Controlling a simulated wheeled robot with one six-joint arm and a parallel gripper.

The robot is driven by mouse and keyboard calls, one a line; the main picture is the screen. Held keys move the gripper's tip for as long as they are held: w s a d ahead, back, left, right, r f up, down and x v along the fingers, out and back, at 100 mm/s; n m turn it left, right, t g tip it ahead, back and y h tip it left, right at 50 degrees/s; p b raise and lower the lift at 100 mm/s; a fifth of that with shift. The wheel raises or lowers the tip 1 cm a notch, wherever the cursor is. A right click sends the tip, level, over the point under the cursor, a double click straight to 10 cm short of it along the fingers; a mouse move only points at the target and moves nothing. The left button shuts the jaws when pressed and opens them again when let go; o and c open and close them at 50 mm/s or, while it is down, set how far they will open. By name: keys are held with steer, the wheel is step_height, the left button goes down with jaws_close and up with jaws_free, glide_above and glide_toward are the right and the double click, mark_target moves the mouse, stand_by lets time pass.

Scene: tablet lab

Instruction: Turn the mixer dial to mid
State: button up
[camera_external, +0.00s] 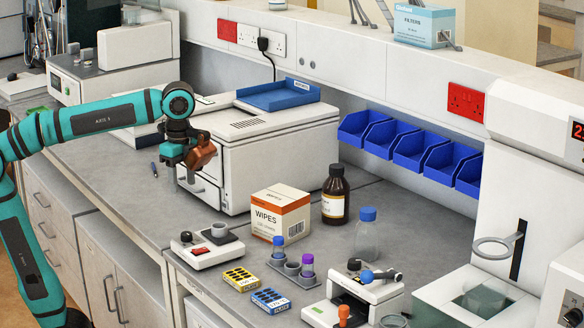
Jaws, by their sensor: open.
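A small white device (205,252) with a grey cup on a dark plate stands near the front edge of the bench and looks like the mixer. A black knob (186,237) on its left side looks like its dial; its setting is too small to read. My gripper (197,163) is open and empty. It is above and behind the small device, apart from it, in front of the large white box-shaped machine (240,170).
A wipes box (280,213), brown bottle (335,197), clear blue-capped bottle (367,235), vial rack (292,272) and two small cartons (240,279) (270,300) stand right of the small device. Another white device (355,297) is front right. Bench left of the large machine is fairly clear.

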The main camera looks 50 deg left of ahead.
steer(key=shift+r, duration=1.5)
